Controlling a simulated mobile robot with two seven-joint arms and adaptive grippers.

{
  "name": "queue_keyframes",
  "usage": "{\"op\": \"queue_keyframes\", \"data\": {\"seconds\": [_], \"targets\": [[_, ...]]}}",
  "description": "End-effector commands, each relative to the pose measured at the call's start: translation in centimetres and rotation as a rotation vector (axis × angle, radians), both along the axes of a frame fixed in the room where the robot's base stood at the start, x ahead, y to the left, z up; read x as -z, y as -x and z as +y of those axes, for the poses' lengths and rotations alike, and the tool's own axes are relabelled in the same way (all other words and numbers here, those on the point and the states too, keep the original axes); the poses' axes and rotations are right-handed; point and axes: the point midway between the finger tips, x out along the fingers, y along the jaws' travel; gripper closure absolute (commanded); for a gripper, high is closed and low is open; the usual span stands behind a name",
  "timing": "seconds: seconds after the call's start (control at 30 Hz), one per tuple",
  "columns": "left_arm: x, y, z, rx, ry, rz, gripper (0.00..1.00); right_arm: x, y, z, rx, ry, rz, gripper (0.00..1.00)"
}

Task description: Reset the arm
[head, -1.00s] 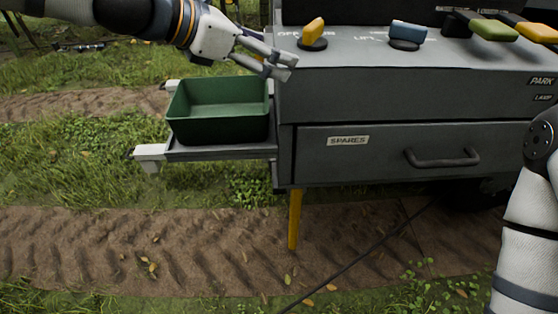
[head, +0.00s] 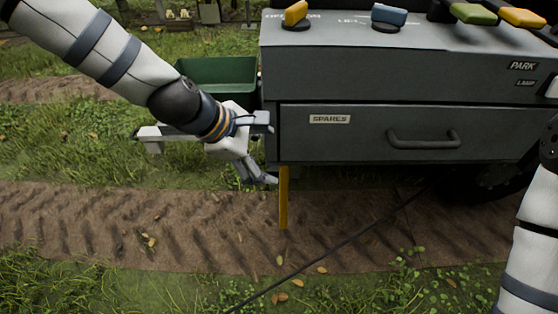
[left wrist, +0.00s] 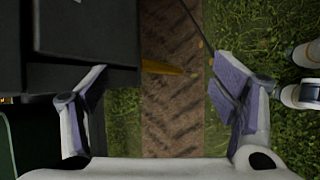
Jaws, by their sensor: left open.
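My left gripper (head: 264,152) is in front of the grey cabinet's lower left corner, below and right of the green bin. In the left wrist view my left gripper (left wrist: 158,95) has its two fingers wide apart with nothing between them. Beyond them show the dirt track and a yellow leg (left wrist: 162,68). My right arm (head: 535,230) stands at the right edge of the head view; its gripper is out of the picture.
The grey cabinet (head: 350,90) has a SPARES drawer with a handle (head: 423,138) and coloured levers on top. The green bin (head: 222,72) sits on a side shelf (head: 150,132), partly hidden by my left arm. A cable (head: 350,240) crosses the dirt track.

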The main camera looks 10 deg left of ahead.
Motion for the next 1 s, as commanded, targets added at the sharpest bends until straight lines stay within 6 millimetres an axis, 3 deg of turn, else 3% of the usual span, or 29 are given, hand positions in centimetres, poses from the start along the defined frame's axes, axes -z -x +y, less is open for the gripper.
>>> {"op": "queue_keyframes", "data": {"seconds": [0.57,0.63,0.67,0.77,0.8,0.9,1.0], "targets": [[0.6,0.4,0.1,0.019,-0.021,0.002,0.20,0.0,0.0,0.0,0.000,-0.001,-0.001,0.60],[1.7,1.2,0.3,0.048,-0.050,0.009,0.20,-0.2,-0.2,0.1,0.005,-0.002,-0.005,0.60],[2.9,2.2,0.4,0.082,-0.082,0.017,0.20,-0.2,-0.2,0.1,0.004,-0.002,-0.005,0.60],[8.6,7.6,1.7,0.306,-0.258,0.049,0.20,-0.1,-0.1,0.1,0.004,-0.002,-0.004,0.60],[11.0,10.6,2.5,0.438,-0.340,0.064,0.20,-0.1,-0.1,0.1,0.004,-0.002,-0.003,0.60],[15.7,18.6,4.7,0.810,-0.503,0.095,0.20,-0.1,-0.1,0.1,0.004,-0.002,-0.003,0.60],[17.9,25.7,6.6,1.178,-0.587,0.104,0.20,-0.1,-0.1,0.1,0.004,-0.002,-0.003,0.60]]}}
